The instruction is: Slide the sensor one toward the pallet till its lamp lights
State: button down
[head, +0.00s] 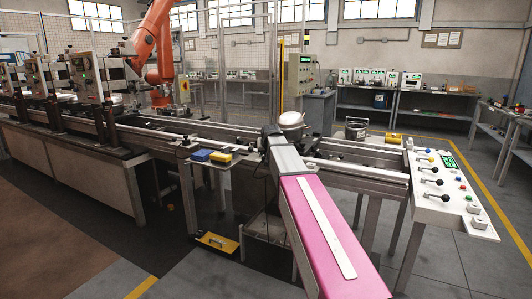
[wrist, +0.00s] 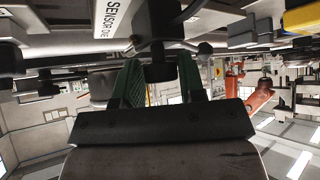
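In the wrist view, which is upside down, a pale label reading "SENSOR ONE" (wrist: 112,15) shows at the top. Beside it is a dark sensor holder (wrist: 163,22) with levers to both sides. A black knob (wrist: 160,72) lies between the two green-lined fingers of my gripper (wrist: 161,85). The gap around the knob is very small, and I cannot tell whether the fingers press on it. In the head view my arm hides the gripper at the conveyor. I cannot make out the sensor's lamp.
The conveyor (head: 350,171) runs across the view, with machines (head: 85,75) at left. A control panel (head: 446,190) with levers stands at right. Blue and yellow boxes (head: 220,157) sit on a small shelf left of my arm. An orange robot arm (head: 150,45) stands behind.

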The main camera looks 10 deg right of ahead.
jog(key=shift+a+f, duration=0.1)
jog(key=shift+w+d, duration=0.25)
jog(key=shift+w, duration=0.15)
jog(key=c, duration=0.8)
grip_release()
jog(key=shift+f, duration=0.1)
jog(key=v, duration=1.1)
